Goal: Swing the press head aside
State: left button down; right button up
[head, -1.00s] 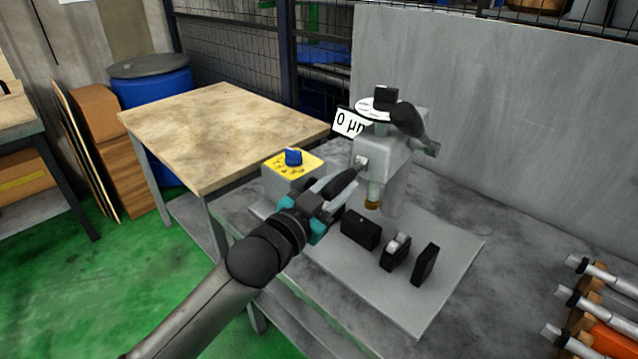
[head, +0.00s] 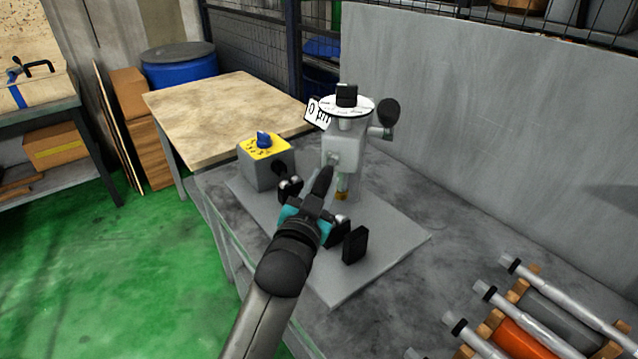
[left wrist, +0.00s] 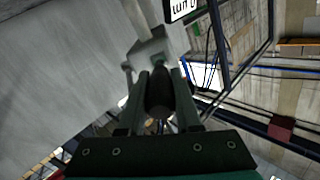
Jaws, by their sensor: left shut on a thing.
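The press head (head: 343,150) is a grey block with a white dial disc (head: 347,105) and black knob on top. It stands on a column at the back of a grey base plate (head: 385,240). A black handle (head: 327,178) sticks out of its front. My left gripper (head: 318,196) is shut on this handle; the left wrist view shows the handle (left wrist: 159,95) between both fingers. A brass-coloured tip (head: 341,196) hangs under the head, partly hidden. A lever with a black knob (head: 388,112) is on the head's right side. My right gripper is out of view.
Black blocks (head: 355,245) stand on the plate, partly behind my gripper. A grey box with a yellow top and blue knob (head: 264,145) stands left of the head. A rack of metal rollers (head: 530,315) lies at the lower right. A grey panel (head: 490,120) rises behind.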

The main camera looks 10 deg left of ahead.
pick_arm(q)
jog(key=shift+s+d+y, duration=0.1)
jog(key=shift+d+y, duration=0.2)
jog(key=shift+d, duration=0.15)
jog(key=c, duration=0.6)
grip_release()
jog(key=s+a, duration=0.2)
jog(key=s, duration=1.3)
jog(key=shift+p, duration=0.45)
jog(key=shift+a, duration=0.1)
